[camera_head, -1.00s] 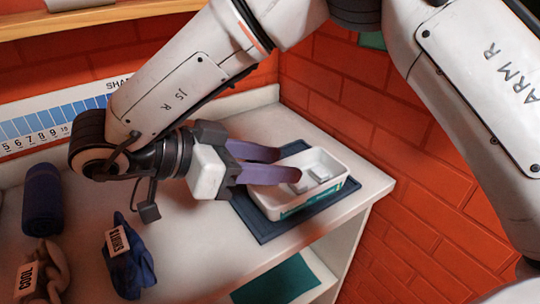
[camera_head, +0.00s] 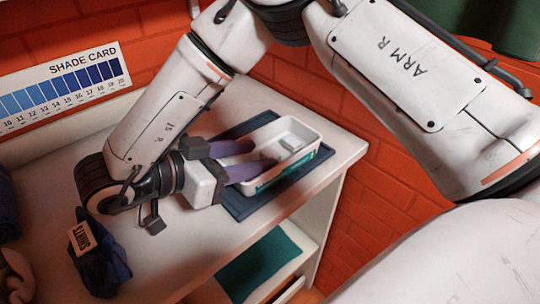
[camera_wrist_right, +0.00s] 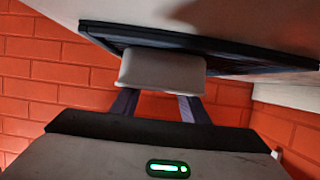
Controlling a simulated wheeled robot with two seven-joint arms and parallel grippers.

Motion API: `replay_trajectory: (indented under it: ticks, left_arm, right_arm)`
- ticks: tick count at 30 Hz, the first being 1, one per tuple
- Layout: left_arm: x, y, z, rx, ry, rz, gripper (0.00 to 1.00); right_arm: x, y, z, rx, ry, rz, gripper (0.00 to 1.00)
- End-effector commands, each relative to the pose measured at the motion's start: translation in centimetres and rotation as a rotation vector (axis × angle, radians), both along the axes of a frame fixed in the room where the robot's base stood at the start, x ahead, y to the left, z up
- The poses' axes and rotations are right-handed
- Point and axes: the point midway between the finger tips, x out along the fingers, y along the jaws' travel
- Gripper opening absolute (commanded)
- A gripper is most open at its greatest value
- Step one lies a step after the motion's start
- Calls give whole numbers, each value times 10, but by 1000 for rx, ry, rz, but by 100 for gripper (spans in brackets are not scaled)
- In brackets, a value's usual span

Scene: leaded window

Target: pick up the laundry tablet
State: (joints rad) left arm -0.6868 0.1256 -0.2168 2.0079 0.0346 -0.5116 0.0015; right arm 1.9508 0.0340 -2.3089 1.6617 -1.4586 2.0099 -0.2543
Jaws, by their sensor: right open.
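The laundry tablet (camera_head: 289,142) looks like a small pale block inside a white tub (camera_head: 313,137) with a teal label, towards its far end. The tub stands on a dark blue mat (camera_head: 240,206). My right gripper (camera_head: 262,155) is open, its two purple fingers spread and reaching over the near end of the tub. The fingertips are short of the tablet, with nothing visible between them. In the right wrist view the fingers (camera_wrist_right: 157,103) run up behind a pale block that hides their tips. My left gripper is not in view.
A blue bundle tagged SHIRTS (camera_head: 103,265) lies on the white counter at the lower left. A shade card (camera_head: 60,85) is on the brick wall behind. The counter's front edge is close to the mat. A teal panel (camera_head: 260,262) shows below.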

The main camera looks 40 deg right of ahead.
Motion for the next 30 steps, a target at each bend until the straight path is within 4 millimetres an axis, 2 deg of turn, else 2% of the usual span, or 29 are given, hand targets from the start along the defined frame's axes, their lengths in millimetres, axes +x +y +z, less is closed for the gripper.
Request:
replay_trajectory:
  ticks: [3,6,14,20,27,30]
  left_arm:
    - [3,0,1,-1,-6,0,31]
    - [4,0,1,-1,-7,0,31]
    - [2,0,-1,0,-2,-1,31]
    - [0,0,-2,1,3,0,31]
    - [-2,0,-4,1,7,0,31]
    - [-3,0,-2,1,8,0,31]
  right_arm:
    - [0,-18,-8,1,4,-4,41]
    - [1,-27,-11,1,1,-3,41]
    - [1,-30,-13,0,0,-1,41]
    - [1,-30,-12,0,0,-1,10]
    - [1,-30,-12,0,0,-1,9]
    - [2,-30,-4,0,-1,0,9]
